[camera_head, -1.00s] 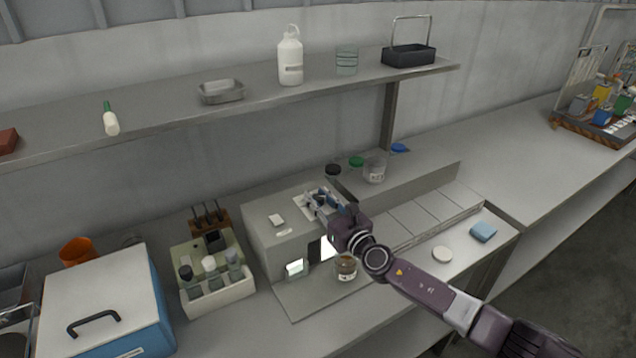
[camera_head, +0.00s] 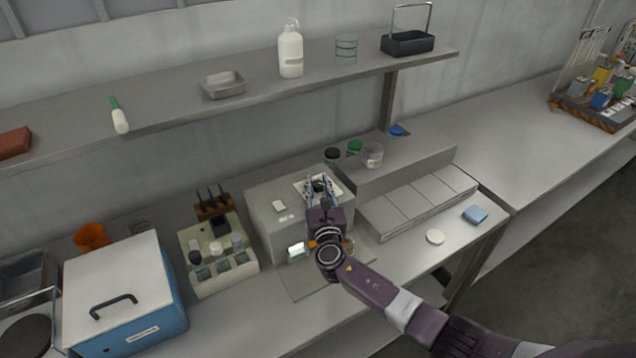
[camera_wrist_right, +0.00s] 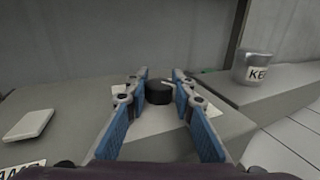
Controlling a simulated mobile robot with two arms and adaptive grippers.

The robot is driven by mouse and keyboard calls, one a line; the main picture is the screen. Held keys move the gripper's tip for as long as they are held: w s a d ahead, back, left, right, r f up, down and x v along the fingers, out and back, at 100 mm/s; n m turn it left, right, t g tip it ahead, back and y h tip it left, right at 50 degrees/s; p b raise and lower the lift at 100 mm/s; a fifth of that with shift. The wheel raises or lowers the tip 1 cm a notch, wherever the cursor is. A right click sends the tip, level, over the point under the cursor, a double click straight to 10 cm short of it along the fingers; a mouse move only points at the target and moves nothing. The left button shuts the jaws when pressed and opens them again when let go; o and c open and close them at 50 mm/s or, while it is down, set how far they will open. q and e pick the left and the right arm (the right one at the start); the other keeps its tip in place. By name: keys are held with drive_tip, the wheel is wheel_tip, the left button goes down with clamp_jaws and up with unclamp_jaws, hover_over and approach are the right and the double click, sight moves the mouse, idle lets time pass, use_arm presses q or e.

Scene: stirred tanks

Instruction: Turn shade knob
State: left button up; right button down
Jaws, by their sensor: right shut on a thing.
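The shade knob is a short black cylinder with a light pointer mark. It shows in the right wrist view (camera_wrist_right: 158,93), on top of the grey box-shaped device (camera_head: 268,217). My right gripper (camera_head: 320,184) is over the top of this device in the head view. In the right wrist view its two blue-padded fingers (camera_wrist_right: 158,98) stand on either side of the knob, shut on it. The exact finger contact is hard to see. My left gripper is in neither view.
A white switch plate (camera_wrist_right: 28,124) lies left of the knob. A vial rack (camera_head: 217,262) and blue box (camera_head: 165,290) stand left.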

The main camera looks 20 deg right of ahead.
idle(0.3)
drive_tip(key=c, duration=1.6)
unclamp_jaws()
drive_tip(key=shift+s, duration=0.1)
drive_tip(key=v, duration=1.1)
drive_tip(key=shift+s, duration=0.35)
drive_tip(key=shift+s+a, duration=0.1)
